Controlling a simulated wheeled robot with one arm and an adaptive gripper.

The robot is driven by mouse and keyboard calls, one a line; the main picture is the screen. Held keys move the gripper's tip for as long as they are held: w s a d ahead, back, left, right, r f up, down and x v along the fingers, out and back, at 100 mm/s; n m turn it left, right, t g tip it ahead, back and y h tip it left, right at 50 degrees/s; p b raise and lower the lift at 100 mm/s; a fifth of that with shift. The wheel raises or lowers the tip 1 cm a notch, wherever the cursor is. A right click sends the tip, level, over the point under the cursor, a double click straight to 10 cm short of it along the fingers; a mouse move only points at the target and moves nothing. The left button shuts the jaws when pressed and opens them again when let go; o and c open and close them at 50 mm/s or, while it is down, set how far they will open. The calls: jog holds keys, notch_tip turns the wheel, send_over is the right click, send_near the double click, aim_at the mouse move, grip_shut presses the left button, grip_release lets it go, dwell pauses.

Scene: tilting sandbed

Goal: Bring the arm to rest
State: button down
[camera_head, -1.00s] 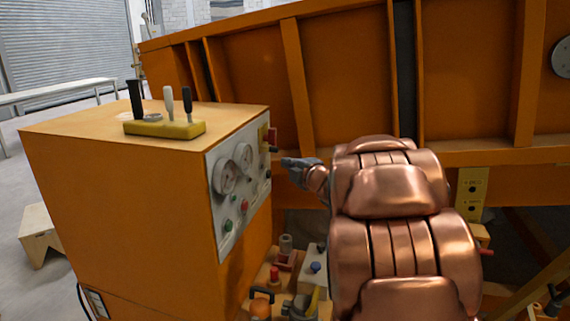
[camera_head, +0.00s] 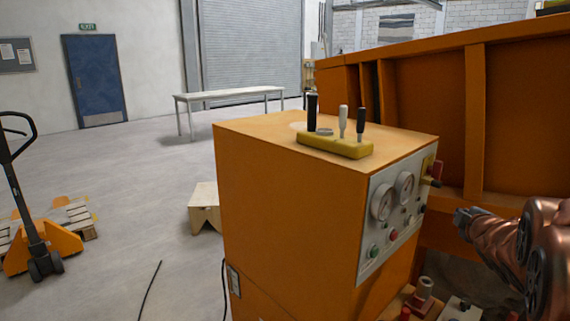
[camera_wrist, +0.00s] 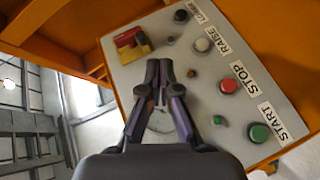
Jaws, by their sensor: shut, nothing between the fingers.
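My gripper (camera_head: 464,215) is shut and empty, at the right of the head view, just right of the control cabinet (camera_head: 290,200) and apart from its panel by a small gap. My copper arm runs off the right edge. In the wrist view my gripper (camera_wrist: 160,72) points at the grey control panel (camera_wrist: 205,115). The panel carries a green START button (camera_wrist: 259,133), a red STOP button (camera_wrist: 229,86), a white RAISE button (camera_wrist: 203,45) and a dark button (camera_wrist: 181,16) by a partly cut-off label. A red and yellow switch (camera_wrist: 132,43) sits at the upper left.
A yellow lever block (camera_head: 335,145) stands on the cabinet top. The orange sandbed wall (camera_head: 425,90) rises behind. A wooden step (camera_head: 204,207), a white bench (camera_head: 230,93) and a pallet jack (camera_head: 40,245) stand to the left. Open floor lies between them.

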jog(key=s+a+f+m+g+y, duration=0.1)
jog(key=s+a+f+m+g, duration=0.2)
jog(key=s+a, duration=0.5)
jog(key=s+a+f+m+g+y+p, duration=0.1)
jog(key=s+a+f+m+g, duration=0.3)
jog(key=s, duration=1.4)
jog(key=s+a+f+m+g+y+p, duration=0.1)
jog(key=s+a+f+m+g, duration=0.3)
jog(key=s+a, duration=0.9)
notch_tip(320, 180, down, 2)
jog(key=g+y, duration=0.1)
jog(key=g, duration=0.3)
jog(key=shift+g, duration=0.4)
jog(key=shift+s+f, duration=0.1)
